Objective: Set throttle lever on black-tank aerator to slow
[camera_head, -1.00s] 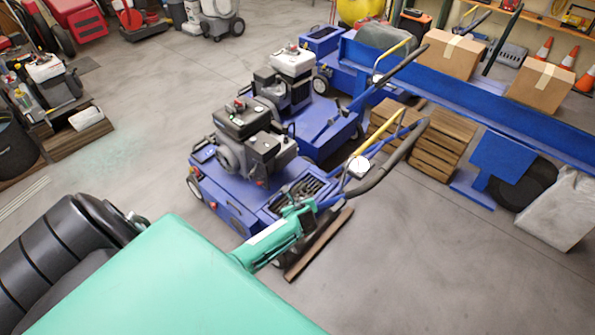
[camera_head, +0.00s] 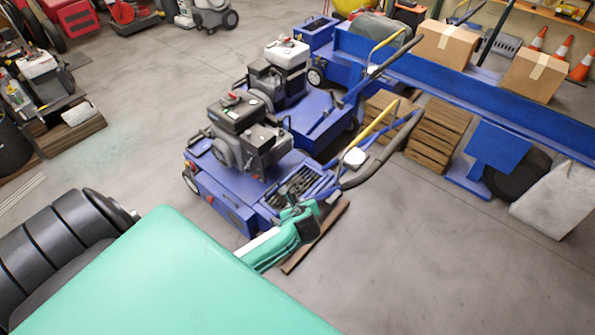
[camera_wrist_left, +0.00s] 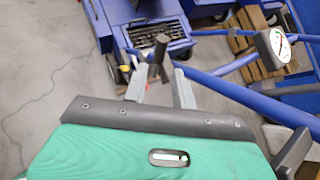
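The black-tank aerator (camera_head: 222,185) is the nearer blue machine, with a black tank (camera_head: 237,110) on its engine. Its handle rises to the right and carries a white round plate (camera_head: 354,158). In the left wrist view the plate (camera_wrist_left: 272,47) shows red and green marks; I cannot clearly make out the throttle lever on it. My left gripper (camera_head: 305,208) is at the lower handle, left of and below the plate in the head view. In the wrist view its two grey fingers (camera_wrist_left: 160,88) are apart, with a dark upright piece beyond the gap. My right gripper is out of view.
A second blue aerator with a white tank (camera_head: 287,53) stands just behind. Wooden blocks (camera_head: 438,135), a blue beam (camera_head: 470,95) and a grey-white sack (camera_head: 558,203) are to the right. The floor at lower right is clear.

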